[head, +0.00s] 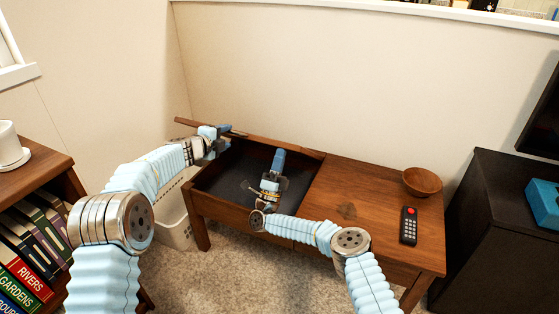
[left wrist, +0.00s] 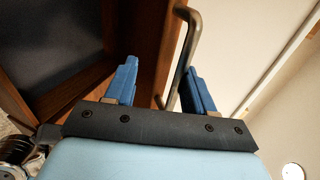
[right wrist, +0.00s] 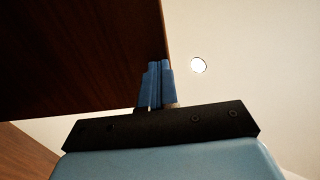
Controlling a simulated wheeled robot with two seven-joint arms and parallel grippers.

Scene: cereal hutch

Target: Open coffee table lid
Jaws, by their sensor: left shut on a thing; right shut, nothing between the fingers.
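The wooden coffee table (head: 375,180) stands against the wall with its left compartment (head: 225,182) uncovered, showing a dark interior. A thin wooden edge (head: 183,122), seemingly part of the lid, sticks out past the table's back left corner. My left gripper (head: 226,129) is at that corner. The left wrist view shows a bent metal handle (left wrist: 188,55) against a wooden edge, between the fingers (left wrist: 160,85). My right gripper (head: 279,155) is shut and empty over the compartment. In the right wrist view its fingertips (right wrist: 158,65) overlap the edge of a dark wood panel (right wrist: 80,50); contact is unclear.
A wooden bowl (head: 422,181) and a black remote (head: 409,225) lie on the table's right part. A white basket (head: 173,232) stands left of the table. A bookshelf (head: 50,180) is at the left and a black cabinet (head: 490,220) at the right.

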